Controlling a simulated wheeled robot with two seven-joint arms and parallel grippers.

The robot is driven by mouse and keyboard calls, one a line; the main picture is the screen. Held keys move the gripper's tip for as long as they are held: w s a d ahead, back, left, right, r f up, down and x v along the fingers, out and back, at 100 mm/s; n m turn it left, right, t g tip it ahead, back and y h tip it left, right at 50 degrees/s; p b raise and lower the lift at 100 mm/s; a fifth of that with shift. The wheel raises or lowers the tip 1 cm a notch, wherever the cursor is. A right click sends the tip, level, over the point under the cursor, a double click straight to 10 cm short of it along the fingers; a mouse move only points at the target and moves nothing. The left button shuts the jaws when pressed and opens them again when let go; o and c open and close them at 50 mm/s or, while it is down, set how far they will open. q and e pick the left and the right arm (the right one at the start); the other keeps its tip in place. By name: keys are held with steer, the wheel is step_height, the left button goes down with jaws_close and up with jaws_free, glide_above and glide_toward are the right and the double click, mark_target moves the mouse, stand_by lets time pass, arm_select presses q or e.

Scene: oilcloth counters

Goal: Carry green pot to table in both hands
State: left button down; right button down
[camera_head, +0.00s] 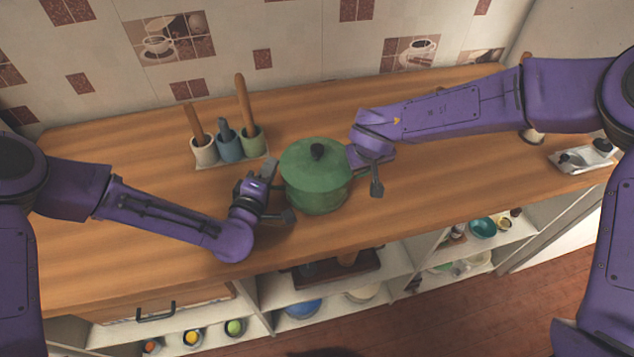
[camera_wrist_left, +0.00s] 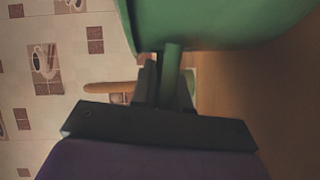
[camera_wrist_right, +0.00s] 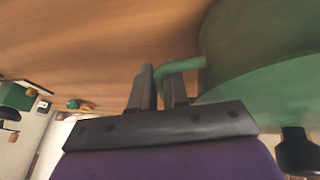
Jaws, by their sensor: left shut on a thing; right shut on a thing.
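The green pot (camera_head: 317,187), with its lid on and a black knob on top, is upright at the middle of the wooden counter. In the head view it sits between my two grippers. My left gripper (camera_head: 277,202) is at the pot's left side. In the left wrist view its fingers are shut on a green side handle (camera_wrist_left: 172,62) of the pot. My right gripper (camera_head: 364,168) is at the pot's right side. In the right wrist view its fingers are shut on the other green handle (camera_wrist_right: 180,67). I cannot tell whether the pot's base touches the counter.
A holder with three utensil cups (camera_head: 229,148) stands behind the pot to the left. A white tray with small items (camera_head: 582,157) lies at the counter's right end. Open shelves with bowls (camera_head: 483,228) are below the front edge. The counter (camera_head: 450,175) right of the pot is mostly clear.

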arm_select(q)
steer(key=shift+r, duration=0.2)
arm_select(e)
steer(key=shift+r, duration=0.15)
stand_by(0.4)
